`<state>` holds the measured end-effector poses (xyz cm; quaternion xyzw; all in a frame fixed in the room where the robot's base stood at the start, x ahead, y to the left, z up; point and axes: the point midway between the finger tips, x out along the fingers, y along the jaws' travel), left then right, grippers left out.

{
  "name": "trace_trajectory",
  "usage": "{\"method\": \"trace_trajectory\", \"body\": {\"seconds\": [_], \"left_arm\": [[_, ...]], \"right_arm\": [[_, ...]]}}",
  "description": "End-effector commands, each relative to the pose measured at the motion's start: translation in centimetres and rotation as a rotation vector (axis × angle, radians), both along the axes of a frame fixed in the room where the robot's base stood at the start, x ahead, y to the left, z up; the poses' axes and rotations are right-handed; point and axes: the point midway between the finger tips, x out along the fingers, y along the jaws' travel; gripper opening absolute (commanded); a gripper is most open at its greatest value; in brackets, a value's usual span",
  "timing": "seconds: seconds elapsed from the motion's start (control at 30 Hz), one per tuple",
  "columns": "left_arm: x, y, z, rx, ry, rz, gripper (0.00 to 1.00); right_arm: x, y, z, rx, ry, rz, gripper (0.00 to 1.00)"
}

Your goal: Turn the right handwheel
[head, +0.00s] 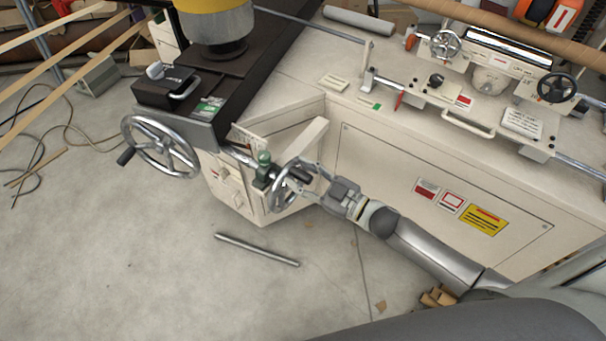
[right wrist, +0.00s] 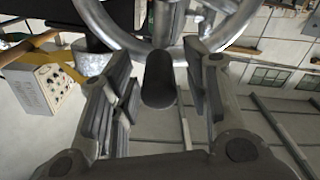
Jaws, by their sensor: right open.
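The right handwheel (head: 271,198) is a small metal wheel on the front corner of the cream machine, seen steeply from the side in the head view. Its curved metal rim (right wrist: 104,28) crosses the top of the right wrist view. Its dark handle (right wrist: 159,78) points toward that camera. My right gripper (head: 304,174) is at this wheel. Its fingers are open, one on each side of the handle, with a gap visible on both sides in the right wrist view. My left gripper is in neither view.
A larger handwheel (head: 160,148) with a black handle is to the left. A green fitting (head: 262,166) sits close beside the right handwheel. A metal rod (head: 256,250) lies on the floor. The cream machine panel (head: 390,165) is close behind my right arm. Open floor is at front left.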

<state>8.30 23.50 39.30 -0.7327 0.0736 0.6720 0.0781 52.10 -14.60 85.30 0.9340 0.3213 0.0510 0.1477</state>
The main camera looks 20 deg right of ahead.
Motion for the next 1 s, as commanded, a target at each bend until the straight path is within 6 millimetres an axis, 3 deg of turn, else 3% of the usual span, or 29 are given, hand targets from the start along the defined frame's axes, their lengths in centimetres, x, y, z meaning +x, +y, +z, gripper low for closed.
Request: {"method": "trace_trajectory", "body": {"seconds": [0.07, 0.37, 1.0], "left_arm": [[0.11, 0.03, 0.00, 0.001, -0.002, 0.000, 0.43], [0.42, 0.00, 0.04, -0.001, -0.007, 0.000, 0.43], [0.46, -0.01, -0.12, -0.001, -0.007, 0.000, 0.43]], "right_arm": [[-0.02, -0.01, -0.02, 0.000, 0.000, 0.000, 0.40], [-0.04, -0.03, -0.02, 0.000, 0.000, 0.000, 0.01], [-0.69, 0.73, -0.19, -0.094, -0.072, 0.001, 0.00]]}}
